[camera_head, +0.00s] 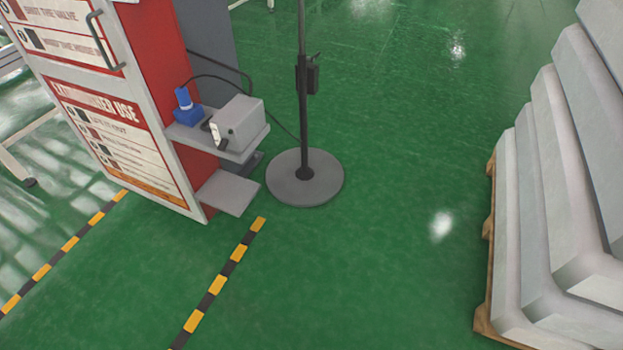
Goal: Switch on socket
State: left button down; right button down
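A grey box (239,120) with a small white switch-like part (214,132) on its left front side sits on a grey shelf (222,150) on the side of a red and white cabinet. It looks like the socket; whether it is on or off cannot be told. A blue plug-like part (185,107) stands just left of it on the same shelf. A black cable (215,76) runs behind them. Neither of my grippers is in view.
The cabinet (150,75) with a handle stands at left. A black pole on a round grey base (305,178) stands right of the shelf. Stacked grey mattresses (560,180) on a wooden pallet (487,290) fill the right edge. Green floor between is clear, with yellow-black tape (218,285).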

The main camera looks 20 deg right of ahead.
aim_at(223, 144)
jog(key=k, duration=0.65)
jog(key=u, duration=0.3)
jog(key=i, duration=0.45)
jog(key=u, duration=0.55)
jog(key=i, duration=0.85)
jog(key=z, duration=0.1)
